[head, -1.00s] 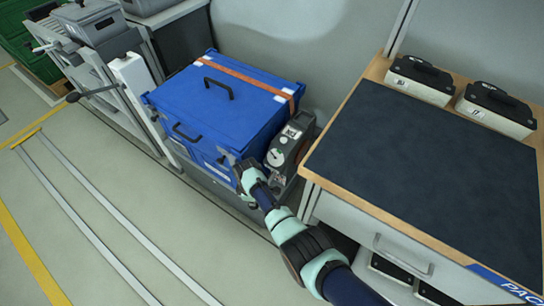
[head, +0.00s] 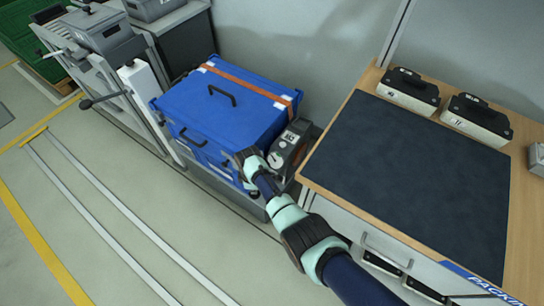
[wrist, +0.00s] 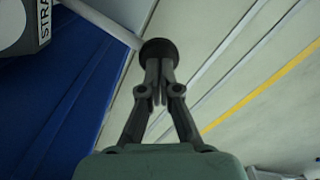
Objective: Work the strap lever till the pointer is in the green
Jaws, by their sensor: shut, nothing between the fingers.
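The strap unit (head: 290,148) is a grey box with a pale round dial, standing at the right end of the blue crate (head: 190,92). The dial is too small to read its pointer or any green zone. In the wrist view the unit's corner (wrist: 42,22) shows part of the lettering "STRA". The pale lever rod (wrist: 100,22) runs from the unit's side to a black round knob (wrist: 158,50). My gripper (wrist: 160,66) is shut and empty, its fingertips right at the knob; I cannot tell whether they touch. In the head view my wrist hides the fingertips.
An orange strap (head: 250,84) crosses the crate lid. The packing bench (head: 318,192) with a dark mat stands close on the right. The floor in front is open.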

